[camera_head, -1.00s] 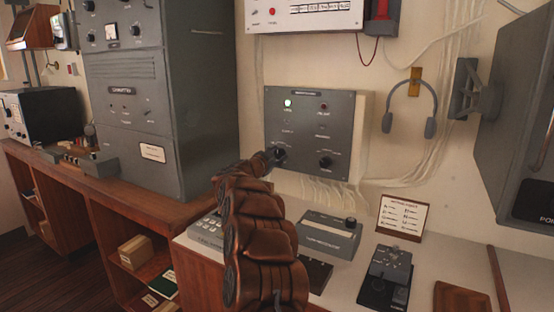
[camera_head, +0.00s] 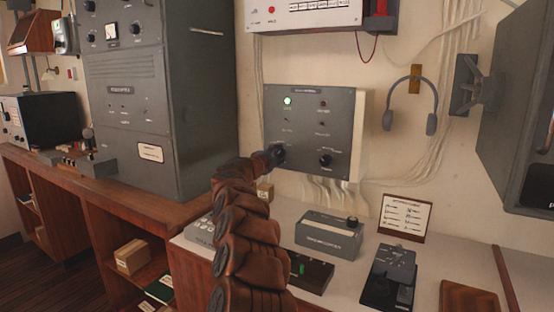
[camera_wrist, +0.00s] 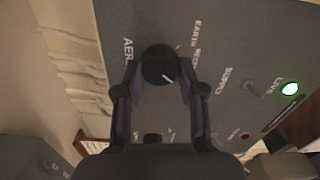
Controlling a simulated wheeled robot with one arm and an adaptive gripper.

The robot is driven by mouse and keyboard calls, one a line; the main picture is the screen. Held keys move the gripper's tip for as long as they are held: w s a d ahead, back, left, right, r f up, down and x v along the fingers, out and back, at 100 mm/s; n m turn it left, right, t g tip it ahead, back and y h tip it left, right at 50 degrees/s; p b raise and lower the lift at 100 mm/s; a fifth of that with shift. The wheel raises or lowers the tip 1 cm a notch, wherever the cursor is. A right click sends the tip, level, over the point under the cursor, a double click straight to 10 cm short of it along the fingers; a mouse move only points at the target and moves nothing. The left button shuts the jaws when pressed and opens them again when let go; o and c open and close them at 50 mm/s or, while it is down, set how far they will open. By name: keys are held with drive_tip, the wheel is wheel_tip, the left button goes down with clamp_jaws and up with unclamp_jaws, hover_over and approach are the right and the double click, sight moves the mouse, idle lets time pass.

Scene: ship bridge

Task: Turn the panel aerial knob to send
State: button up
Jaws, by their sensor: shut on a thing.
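The grey panel (camera_head: 345,110) is on the wall, with a lit green lamp (camera_head: 287,100) at its upper left. The black aerial knob (camera_wrist: 158,62) is at the panel's lower left, mostly hidden behind my gripper (camera_head: 277,155) in the head view. In the wrist view my gripper (camera_wrist: 160,80) is shut on the knob, one finger on each side.
A second black knob (camera_head: 325,160) is at the panel's lower right. Below are a grey box (camera_head: 328,235), a key unit (camera_head: 388,275) and a small card (camera_head: 404,217) on the desk. A tall grey cabinet (camera_head: 150,90) is at left, a headset (camera_head: 411,100) at right.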

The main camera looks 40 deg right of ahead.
drive_tip(key=shift+m, duration=0.7)
drive_tip(key=o, duration=1.1)
drive_tip(key=shift+a, duration=0.15)
drive_tip(key=shift+s+a+f, duration=0.1)
drive_tip(key=shift+s+a, duration=0.1)
drive_tip(key=shift+a, duration=0.25)
drive_tip(key=shift+v, duration=5.4)
